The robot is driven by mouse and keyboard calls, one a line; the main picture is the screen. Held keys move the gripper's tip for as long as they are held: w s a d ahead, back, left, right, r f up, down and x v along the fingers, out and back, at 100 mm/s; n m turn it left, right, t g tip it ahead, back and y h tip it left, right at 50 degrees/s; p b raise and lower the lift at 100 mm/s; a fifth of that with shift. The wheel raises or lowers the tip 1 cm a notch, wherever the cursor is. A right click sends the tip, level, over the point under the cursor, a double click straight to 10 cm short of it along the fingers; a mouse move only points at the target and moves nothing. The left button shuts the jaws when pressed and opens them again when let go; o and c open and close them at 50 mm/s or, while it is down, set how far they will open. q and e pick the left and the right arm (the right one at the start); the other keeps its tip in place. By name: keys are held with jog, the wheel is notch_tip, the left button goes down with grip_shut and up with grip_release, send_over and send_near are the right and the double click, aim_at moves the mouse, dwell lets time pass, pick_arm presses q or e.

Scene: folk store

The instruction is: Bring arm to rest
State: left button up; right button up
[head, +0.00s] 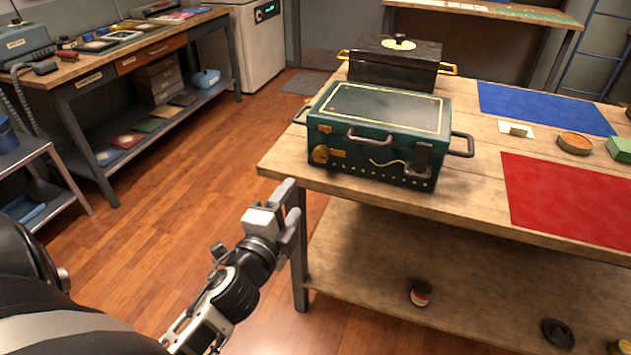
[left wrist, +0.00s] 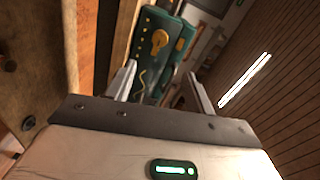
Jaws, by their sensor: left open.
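My left gripper (head: 286,205) is raised in front of the near left corner of the wooden table, beside its edge. In the left wrist view its two fingers (left wrist: 158,82) stand apart with nothing between them. Beyond the fingers is the dark green box (left wrist: 155,45) with a yellow knob. In the head view the same green box (head: 375,150) sits on the table (head: 475,185), apart from the gripper. My right gripper is in neither view.
A black lidded pot (head: 395,65) stands behind the green box. A red mat (head: 575,200) and a blue mat (head: 545,107) lie to the right. The lower shelf (head: 375,255) holds a few small items. The wooden floor (head: 175,200) on the left is clear.

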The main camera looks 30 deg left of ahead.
pick_arm(q)
jog(key=s+d+f+n+g+h, duration=0.3)
jog(key=s+d+f+n, duration=0.2)
jog(key=d+f, duration=0.2)
jog(key=s+d+f+n+g+h, duration=0.3)
jog(key=s+d+f+n+h, duration=0.1)
jog(key=d, duration=0.6)
notch_tip(320, 180, down, 3)
jog(key=s+n, duration=0.1)
jog(key=n, duration=0.1)
jog(key=shift+s+n+g, duration=0.3)
